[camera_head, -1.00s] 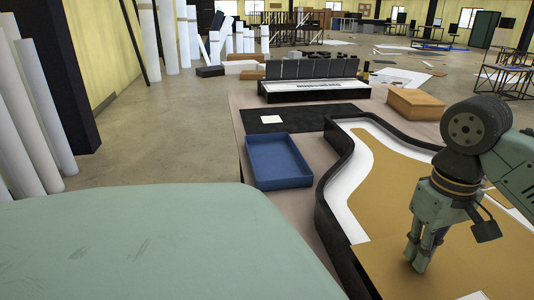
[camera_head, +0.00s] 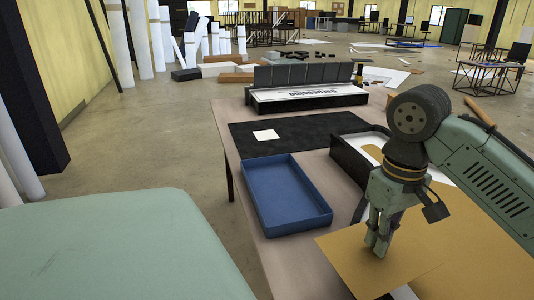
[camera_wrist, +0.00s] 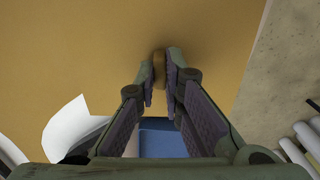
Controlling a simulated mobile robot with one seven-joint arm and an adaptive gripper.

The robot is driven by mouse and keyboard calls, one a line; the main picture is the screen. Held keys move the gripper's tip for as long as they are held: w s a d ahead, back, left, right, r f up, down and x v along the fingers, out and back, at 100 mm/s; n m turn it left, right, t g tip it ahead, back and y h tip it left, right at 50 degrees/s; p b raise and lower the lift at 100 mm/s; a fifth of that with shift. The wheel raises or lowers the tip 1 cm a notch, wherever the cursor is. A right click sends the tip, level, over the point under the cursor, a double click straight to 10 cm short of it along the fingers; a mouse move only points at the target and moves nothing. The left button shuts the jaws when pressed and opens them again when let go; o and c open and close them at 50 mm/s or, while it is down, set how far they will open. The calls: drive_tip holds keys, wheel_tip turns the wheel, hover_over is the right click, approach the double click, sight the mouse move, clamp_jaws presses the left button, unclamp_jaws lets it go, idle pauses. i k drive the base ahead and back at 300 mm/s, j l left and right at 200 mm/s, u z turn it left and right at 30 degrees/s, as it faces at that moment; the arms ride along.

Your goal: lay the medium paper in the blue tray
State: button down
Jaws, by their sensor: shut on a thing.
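A tan sheet of paper (camera_head: 345,262), which I take for the medium paper, hangs flat below my gripper (camera_head: 378,250), in front of the dark-walled lightbox. The gripper points down with its fingers shut on the sheet. In the wrist view the gripper (camera_wrist: 165,62) pinches a small brown piece against the tan sheet (camera_wrist: 80,50), which fills most of the picture. The blue tray (camera_head: 285,190) lies empty on the table, left of the gripper and apart from the sheet in the head view. A blue patch, probably the tray (camera_wrist: 162,143), shows between the fingers.
The lightbox (camera_head: 346,160) stands behind the sheet, partly hidden by my arm. A black mat (camera_head: 295,137) with a small white square (camera_head: 265,135) lies behind the tray. Bare table shows left of the sheet.

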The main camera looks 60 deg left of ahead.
sight(284, 199)
drive_tip(key=j+u, duration=0.1)
drive_tip(key=j, duration=0.55)
drive_tip(key=i+j, duration=0.1)
drive_tip(key=j, duration=0.6)
drive_tip(key=j+u, duration=0.15)
drive_tip(key=j, duration=0.5)
